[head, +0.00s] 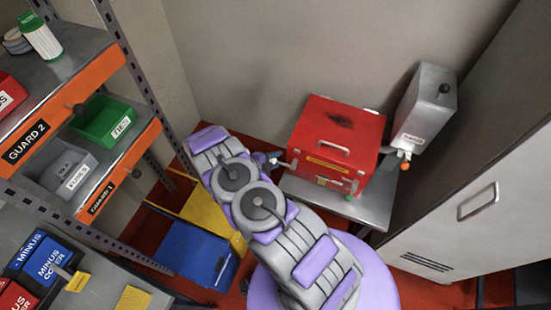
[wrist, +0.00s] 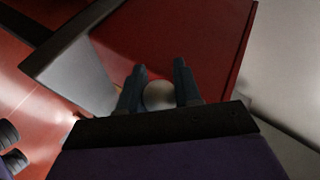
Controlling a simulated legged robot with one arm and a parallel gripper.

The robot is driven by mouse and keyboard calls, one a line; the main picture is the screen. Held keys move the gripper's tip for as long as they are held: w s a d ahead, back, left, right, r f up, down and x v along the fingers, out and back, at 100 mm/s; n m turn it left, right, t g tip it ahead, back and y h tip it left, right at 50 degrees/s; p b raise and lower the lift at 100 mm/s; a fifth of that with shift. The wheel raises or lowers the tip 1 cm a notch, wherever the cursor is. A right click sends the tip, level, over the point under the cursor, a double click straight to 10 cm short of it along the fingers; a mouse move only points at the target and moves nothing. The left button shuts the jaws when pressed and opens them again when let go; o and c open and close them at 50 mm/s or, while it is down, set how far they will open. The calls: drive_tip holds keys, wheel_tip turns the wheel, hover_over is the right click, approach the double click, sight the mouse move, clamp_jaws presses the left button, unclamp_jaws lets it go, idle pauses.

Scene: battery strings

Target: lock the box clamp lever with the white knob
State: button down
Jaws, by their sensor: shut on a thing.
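The red box (head: 335,140) stands on a grey metal stand beside the wall, with a handle and a yellow label on its front. My gripper (head: 268,160) is at the box's left side, partly hidden behind my arm. In the wrist view, my gripper (wrist: 159,68) is shut on the white knob (wrist: 158,96), one dark finger on each side of it. The red face of the box (wrist: 190,40) is just beyond the fingertips. The clamp lever itself is mostly hidden, so I cannot tell its angle.
A grey canister (head: 427,105) with an orange-tipped part below stands right of the box. A white cabinet (head: 455,220) is at the right. Shelves with green (head: 103,122) and grey bins are at the left. A blue bin (head: 195,252) is on the floor left of my arm.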

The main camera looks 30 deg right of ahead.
drive_tip(key=shift+w+r, duration=0.1)
drive_tip(key=c, duration=0.8)
unclamp_jaws()
drive_tip(key=p+v, duration=0.2)
drive_tip(key=v, duration=1.5)
drive_tip(key=shift+a, duration=0.25)
